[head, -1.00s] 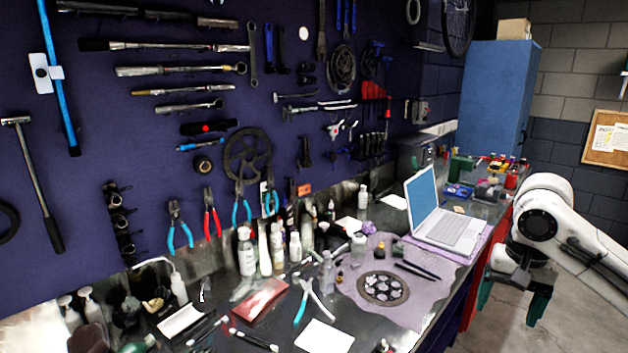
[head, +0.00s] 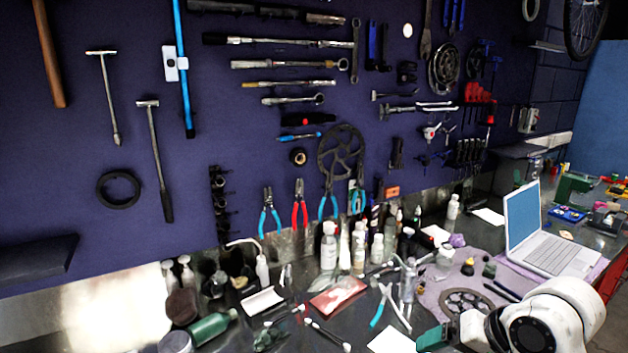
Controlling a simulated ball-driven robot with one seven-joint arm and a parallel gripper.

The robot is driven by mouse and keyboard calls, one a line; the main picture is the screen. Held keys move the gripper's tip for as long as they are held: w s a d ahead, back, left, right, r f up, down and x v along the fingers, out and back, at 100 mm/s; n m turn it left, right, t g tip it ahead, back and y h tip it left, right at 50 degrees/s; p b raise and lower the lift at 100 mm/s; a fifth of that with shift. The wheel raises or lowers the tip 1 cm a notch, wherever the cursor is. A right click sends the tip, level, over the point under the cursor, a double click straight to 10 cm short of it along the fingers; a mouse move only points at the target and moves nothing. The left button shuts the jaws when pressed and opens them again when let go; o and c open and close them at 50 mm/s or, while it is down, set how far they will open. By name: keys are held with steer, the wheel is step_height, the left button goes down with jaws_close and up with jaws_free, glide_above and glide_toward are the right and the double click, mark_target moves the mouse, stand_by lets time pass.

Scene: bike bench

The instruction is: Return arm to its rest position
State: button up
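My white arm (head: 545,320) with dark joint parts shows at the lower right of the head view, in front of the right part of the bench. No held object shows.
The workbench (head: 340,338) is crowded with bottles, pliers and small tools. An open laptop (head: 550,238) stands behind my arm. A chainring (head: 467,303) lies on a mat close to my arm. Tools hang on the dark pegboard wall (head: 100,215). A blue cabinet (head: 603,110) stands at right.

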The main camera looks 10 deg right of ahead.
steer(key=shift+n+g, duration=0.3)
steer(key=shift+n, duration=0.2)
steer(key=s+a+f, duration=0.2)
steer(key=f, duration=0.1)
steer(key=s+a+f, duration=0.1)
steer(key=a+f, duration=0.1)
steer(key=f, duration=0.1)
steer(key=s+a+f, duration=0.2)
steer(key=f, duration=0.1)
steer(key=shift+s+a, duration=0.3)
steer(key=s+d+f+n+g+h, duration=0.1)
steer(key=s+d+f+g+h, duration=0.1)
steer(key=s+f, duration=0.4)
steer(key=s+d+f+n+g+h, duration=0.2)
steer(key=s+f, duration=0.4)
steer(key=s, duration=1.1)
steer(key=shift+d+f+n, duration=0.2)
steer(key=shift+f+n, duration=0.1)
steer(key=shift+f, duration=0.05)
jaws_close()
